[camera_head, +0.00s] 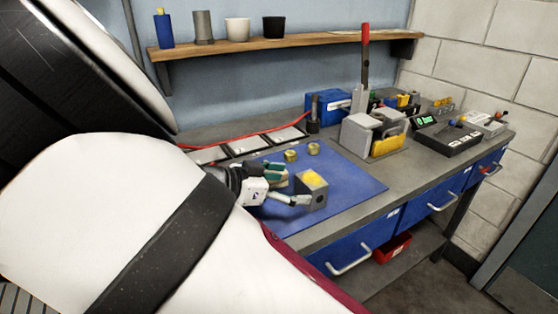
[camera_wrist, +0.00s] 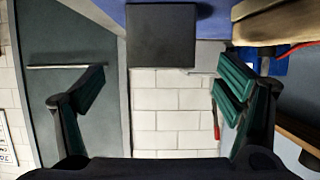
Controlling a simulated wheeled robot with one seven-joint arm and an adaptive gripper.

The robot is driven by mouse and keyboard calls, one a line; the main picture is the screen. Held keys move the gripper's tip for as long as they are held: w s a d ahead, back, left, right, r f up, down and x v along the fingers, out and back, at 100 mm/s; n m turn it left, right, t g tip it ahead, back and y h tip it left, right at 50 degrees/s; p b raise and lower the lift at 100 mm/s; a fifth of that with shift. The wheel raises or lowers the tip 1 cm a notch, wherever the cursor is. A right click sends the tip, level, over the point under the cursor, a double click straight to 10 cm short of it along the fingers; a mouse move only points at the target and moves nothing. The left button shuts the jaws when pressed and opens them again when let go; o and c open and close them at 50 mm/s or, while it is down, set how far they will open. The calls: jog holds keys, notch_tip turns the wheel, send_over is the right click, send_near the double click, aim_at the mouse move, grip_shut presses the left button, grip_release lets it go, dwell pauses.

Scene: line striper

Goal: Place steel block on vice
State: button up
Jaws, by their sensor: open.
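The steel block (camera_head: 313,196) is a grey cube with a yellow patch on top and a dark hole in its side. It stands on the blue mat (camera_head: 352,187). In the wrist view a dark square block (camera_wrist: 161,35) shows at the top centre, between and beyond the fingers. My gripper (camera_head: 290,188) is open, just left of the block, with its fingers pointing toward it. The wrist view shows the fingers (camera_wrist: 161,88) wide apart with nothing between the tips. The vice (camera_head: 358,135) appears to be the grey, jawed piece behind the mat, to the right.
Two small brass pieces (camera_head: 291,155) stand on the mat behind the block. A red-handled tool (camera_head: 365,65) rises behind the vice. A black device (camera_head: 448,137) and other items crowd the bench's right end. A wooden shelf (camera_head: 290,44) hangs above. The mat's right part is clear.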

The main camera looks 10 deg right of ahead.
aim_at(307, 180)
jog(key=x, duration=0.6)
jog(key=shift+w+d+r, duration=0.2)
jog(key=shift+d, duration=0.2)
jog(key=shift+c, duration=0.6)
jog(key=c, duration=1.8)
jog(key=shift+r, duration=0.2)
